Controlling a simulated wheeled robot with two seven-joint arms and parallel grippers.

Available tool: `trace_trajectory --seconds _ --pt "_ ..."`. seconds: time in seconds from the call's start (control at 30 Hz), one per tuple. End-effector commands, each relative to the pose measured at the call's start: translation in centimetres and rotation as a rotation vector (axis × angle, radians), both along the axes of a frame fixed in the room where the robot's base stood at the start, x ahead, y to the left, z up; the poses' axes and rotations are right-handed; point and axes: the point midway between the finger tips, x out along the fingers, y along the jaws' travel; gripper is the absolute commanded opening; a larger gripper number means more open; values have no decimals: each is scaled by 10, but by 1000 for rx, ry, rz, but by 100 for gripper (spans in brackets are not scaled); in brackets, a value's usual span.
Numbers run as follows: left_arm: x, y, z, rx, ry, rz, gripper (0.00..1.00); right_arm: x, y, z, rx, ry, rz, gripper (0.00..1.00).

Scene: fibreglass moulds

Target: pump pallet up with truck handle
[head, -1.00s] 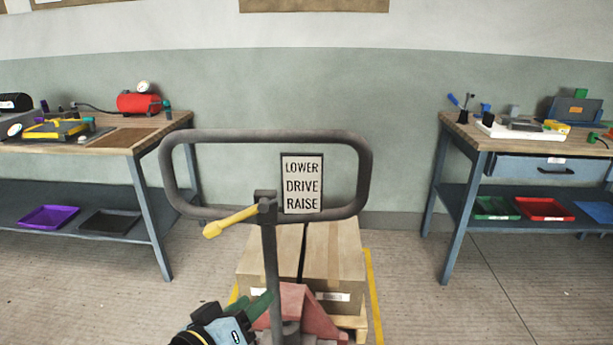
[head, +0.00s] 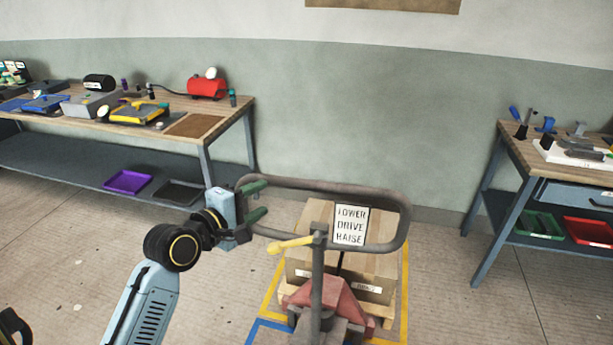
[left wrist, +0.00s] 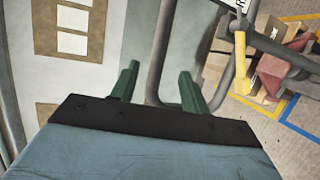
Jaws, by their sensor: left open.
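The pallet truck's grey loop handle (head: 330,186) stands upright in the middle of the head view, with a LOWER DRIVE RAISE sign (head: 350,225) and a yellow lever (head: 291,244). Its red base (head: 335,297) sits before a pallet (head: 384,308) carrying cardboard boxes (head: 384,262). My left gripper (head: 258,200) is open at the loop's left end, its green fingers above and below the bar's corner. In the left wrist view the handle bar (left wrist: 160,60) passes between the open fingers (left wrist: 157,88); contact cannot be told. My right gripper is not in view.
A workbench (head: 225,122) with tools and a red tank stands at the left, with purple and black trays on its shelf. Another bench (head: 510,150) stands at the right. Yellow and blue tape (head: 262,325) marks the floor around the pallet.

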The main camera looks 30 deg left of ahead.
Motion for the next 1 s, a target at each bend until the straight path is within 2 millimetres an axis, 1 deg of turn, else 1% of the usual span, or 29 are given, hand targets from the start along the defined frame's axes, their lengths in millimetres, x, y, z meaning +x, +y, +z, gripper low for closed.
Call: trace_trajectory --seconds 0.17,0.4,0.6,0.8,1.0 --pt "22 -2 -3 -5 -2 0 46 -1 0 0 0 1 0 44" --pt "71 -7 -12 -3 -2 1 46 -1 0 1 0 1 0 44" --pt "105 -10 -19 -1 -1 0 46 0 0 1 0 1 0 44" --pt "124 -12 -23 0 -1 1 46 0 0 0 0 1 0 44" --pt "128 -13 -24 0 0 1 46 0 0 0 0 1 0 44"
